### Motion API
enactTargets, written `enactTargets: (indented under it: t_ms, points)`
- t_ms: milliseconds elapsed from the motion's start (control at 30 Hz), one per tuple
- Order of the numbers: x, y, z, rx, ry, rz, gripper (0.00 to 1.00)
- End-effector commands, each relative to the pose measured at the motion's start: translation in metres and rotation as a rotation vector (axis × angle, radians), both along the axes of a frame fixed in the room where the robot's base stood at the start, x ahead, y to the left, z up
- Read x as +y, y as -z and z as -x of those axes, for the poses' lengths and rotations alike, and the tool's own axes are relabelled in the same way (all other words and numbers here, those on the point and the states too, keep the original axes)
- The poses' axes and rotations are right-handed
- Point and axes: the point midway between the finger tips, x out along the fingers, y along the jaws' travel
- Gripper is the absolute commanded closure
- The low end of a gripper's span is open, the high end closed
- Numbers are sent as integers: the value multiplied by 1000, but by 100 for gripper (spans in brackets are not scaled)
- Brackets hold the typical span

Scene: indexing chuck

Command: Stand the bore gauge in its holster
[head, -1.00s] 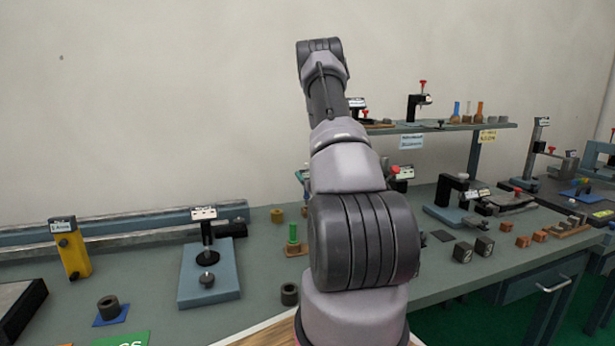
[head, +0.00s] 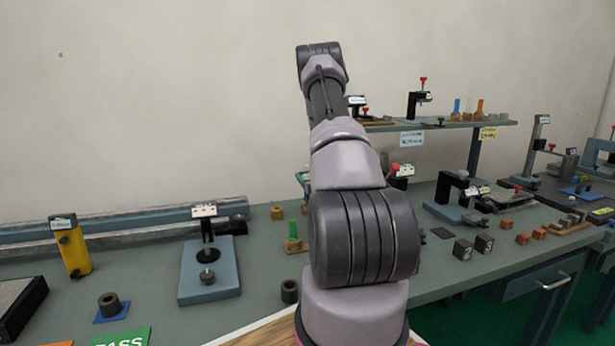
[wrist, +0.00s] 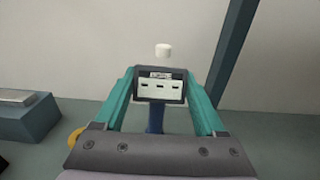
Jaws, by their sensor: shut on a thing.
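In the wrist view my gripper (wrist: 160,80) has its two teal fingers closed on the sides of a dark boxy head with a pale display showing dashes, which I take for the bore gauge (wrist: 160,91). The gauge's lower end is hidden behind the gripper body. In the head view my arm covers most of the gripper and gauge. I cannot pick out the holster with certainty in either view.
A blue-grey stand (head: 208,278), a yellow block (head: 72,246) and a green peg on an orange base (head: 292,236) stand on the bench left of my arm. A shelf (head: 440,125) with gauges is behind at the right. Several small blocks lie on the right bench.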

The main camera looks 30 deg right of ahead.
Motion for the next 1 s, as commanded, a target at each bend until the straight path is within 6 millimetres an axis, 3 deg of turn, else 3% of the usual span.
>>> enactTargets:
  t_ms: [1000]
  points:
    - [4, 30, 1, 8, -3, -7, 100]
